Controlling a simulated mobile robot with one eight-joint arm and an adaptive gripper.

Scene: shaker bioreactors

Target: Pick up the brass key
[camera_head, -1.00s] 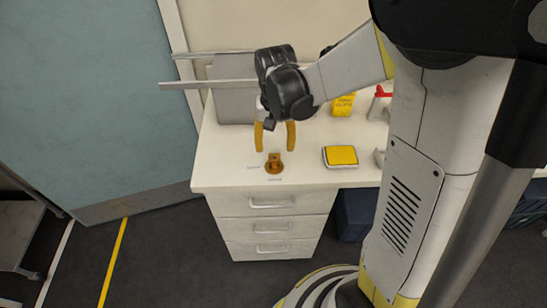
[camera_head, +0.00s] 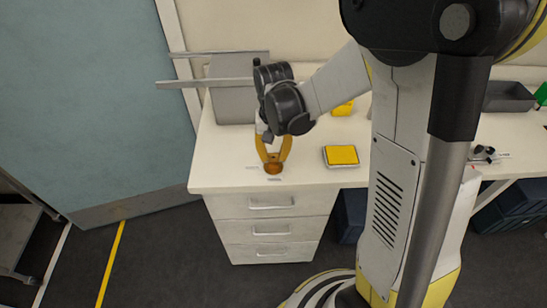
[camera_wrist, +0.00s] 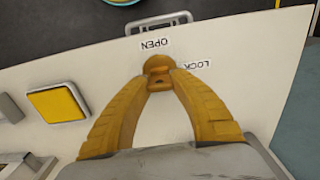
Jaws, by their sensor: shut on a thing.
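The brass key (camera_wrist: 158,64) is at the tips of my gripper (camera_wrist: 160,80) in the wrist view, with its rounded head toward the OPEN label. In the head view, my gripper (camera_head: 272,160) points down at the desk, its yellow fingers closed in on the key. A round brass-brown piece (camera_head: 273,169) shows at the fingertips on the desk top; whether this is the key alone or a lock under it, I cannot tell. The fingers hide part of the key. No clear gap shows between the key and the desk.
The white desk (camera_head: 225,173) has OPEN (camera_wrist: 154,43) and LOCK (camera_wrist: 196,65) labels beside the key. A yellow-topped pad (camera_head: 341,155) lies to the right in the head view. A grey panel (camera_head: 232,105) stands behind my gripper. Drawers (camera_head: 270,228) are below.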

